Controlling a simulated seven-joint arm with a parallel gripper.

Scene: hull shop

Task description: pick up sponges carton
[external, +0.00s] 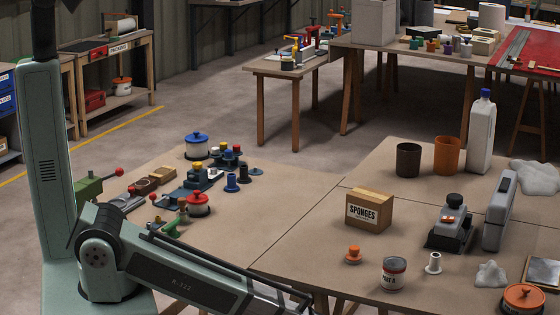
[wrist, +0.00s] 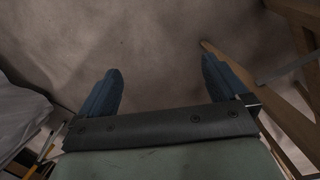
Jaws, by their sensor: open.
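The sponges carton (external: 368,210) is a small brown box with a black-on-white "SPONGES" label. It stands upright on the brown table in the middle of the external view. My gripper shows in the wrist view (wrist: 160,92) with its two blue fingers spread wide and nothing between them. The wrist view shows grey floor and wooden table legs, and the carton is not in it. In the external view my arm reaches along the near edge, left of and nearer than the carton, and the gripper itself is out of frame.
Near the carton are an orange knob-like piece (external: 353,255), a labelled can (external: 394,273) and a white spool (external: 433,262). Behind it stand a dark cup (external: 408,160), an orange cup (external: 447,155) and a white bottle (external: 481,132). A grey device (external: 450,225) stands to the right.

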